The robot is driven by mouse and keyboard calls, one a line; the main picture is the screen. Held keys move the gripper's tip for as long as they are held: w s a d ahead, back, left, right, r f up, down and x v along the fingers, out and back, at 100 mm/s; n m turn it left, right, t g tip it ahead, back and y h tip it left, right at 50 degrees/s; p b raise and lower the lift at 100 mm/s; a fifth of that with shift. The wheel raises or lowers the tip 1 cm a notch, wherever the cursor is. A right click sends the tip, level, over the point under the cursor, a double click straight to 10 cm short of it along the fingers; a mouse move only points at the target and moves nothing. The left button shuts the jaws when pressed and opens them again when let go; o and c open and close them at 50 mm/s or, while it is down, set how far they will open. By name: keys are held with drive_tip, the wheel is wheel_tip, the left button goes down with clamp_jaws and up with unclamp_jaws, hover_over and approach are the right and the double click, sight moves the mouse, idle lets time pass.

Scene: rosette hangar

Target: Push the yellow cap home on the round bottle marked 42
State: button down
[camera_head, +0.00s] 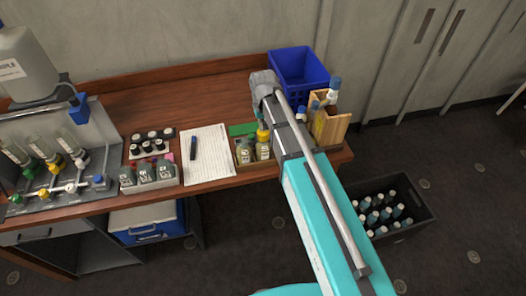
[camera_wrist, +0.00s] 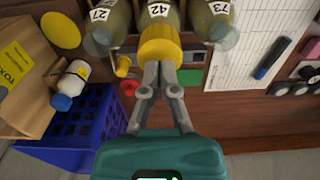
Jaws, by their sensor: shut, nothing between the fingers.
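The round bottle marked 42 (camera_wrist: 158,14) stands between bottles marked 27 (camera_wrist: 108,18) and 73 (camera_wrist: 213,15) in the wrist view. The yellow cap (camera_wrist: 160,44) sits at its mouth; I cannot tell whether it is fully seated. My gripper (camera_wrist: 159,66) is shut and empty, its fingertips right at the cap's edge; contact is unclear.
A blue bin (camera_head: 298,68) and a wooden box with bottles (camera_head: 336,128) stand at the bench's right end. A paper sheet (camera_head: 206,153) with a pen (camera_head: 194,148) and a tray of grey bottles (camera_head: 150,184) lie left of the crate. A black crate (camera_head: 420,222) stands on the floor.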

drive_tip(key=shift+f+b, duration=0.45)
drive_tip(key=shift+f, duration=0.15)
drive_tip(key=shift+r, duration=0.2)
drive_tip(key=shift+r+p, duration=3.35)
drive_tip(key=shift+p, duration=0.2)
drive_tip(key=s+d+f+m+b, duration=0.1)
drive_tip(key=s+d+f+b, duration=0.2)
drive_tip(key=s+d, duration=0.3)
drive_tip(key=s+d+f+m+b, duration=0.2)
drive_tip(key=s+d+f+b, duration=0.2)
drive_tip(key=d, duration=0.9)
drive_tip(key=s, duration=0.3)
drive_tip(key=shift+s+d, duration=0.15)
drive_tip(key=shift+f, duration=0.1)
